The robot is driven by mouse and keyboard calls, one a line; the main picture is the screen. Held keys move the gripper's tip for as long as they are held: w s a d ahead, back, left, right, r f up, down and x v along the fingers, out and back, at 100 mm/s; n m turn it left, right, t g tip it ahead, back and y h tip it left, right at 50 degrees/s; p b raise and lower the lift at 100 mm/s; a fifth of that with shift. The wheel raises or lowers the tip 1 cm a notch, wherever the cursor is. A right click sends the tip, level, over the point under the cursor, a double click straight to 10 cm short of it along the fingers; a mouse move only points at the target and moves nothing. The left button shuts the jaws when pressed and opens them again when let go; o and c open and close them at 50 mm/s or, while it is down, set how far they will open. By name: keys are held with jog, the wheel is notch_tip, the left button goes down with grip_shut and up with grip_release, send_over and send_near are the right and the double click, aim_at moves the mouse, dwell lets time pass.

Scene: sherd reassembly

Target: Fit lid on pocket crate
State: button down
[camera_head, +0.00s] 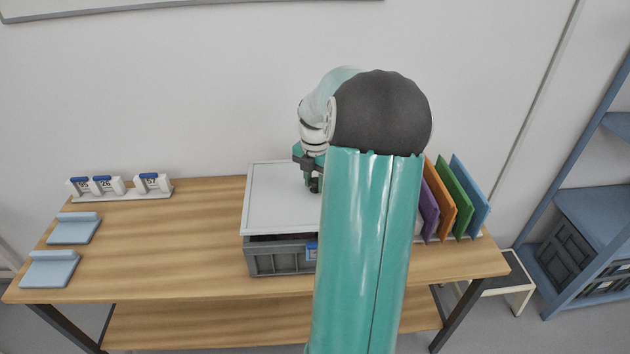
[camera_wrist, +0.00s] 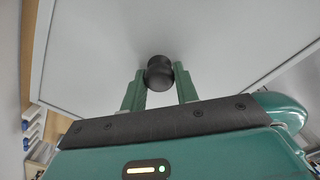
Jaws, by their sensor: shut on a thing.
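The lid (camera_head: 283,205) is a flat, pale grey panel with a raised rim. It lies over the top of the grey pocket crate (camera_head: 278,261) on the table; a dark gap shows between them at the front, so I cannot tell whether it is seated. My gripper (camera_head: 314,186) is above the lid, pointing down. In the wrist view my gripper (camera_wrist: 160,80) is shut on the lid's round black knob (camera_wrist: 160,72), with the pale lid (camera_wrist: 215,35) filling the background. My arm hides the right part of lid and crate.
The wooden table (camera_head: 190,230) holds two light blue trays (camera_head: 74,229) at the left and a rack of numbered tags (camera_head: 120,188) behind them. Coloured upright panels (camera_head: 455,198) stand close to the right. A blue shelf (camera_head: 590,220) is at the far right. Table left of the crate is clear.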

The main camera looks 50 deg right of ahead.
aim_at(315, 190)
jog(key=shift+f, duration=0.85)
jog(key=shift+f, duration=0.35)
jog(key=shift+f, duration=0.85)
dwell(1.1)
jog(key=c, duration=1)
grip_release()
jog(key=shift+r, duration=0.1)
notch_tip(315, 190, up, 14)
jog(key=shift+f, duration=0.25)
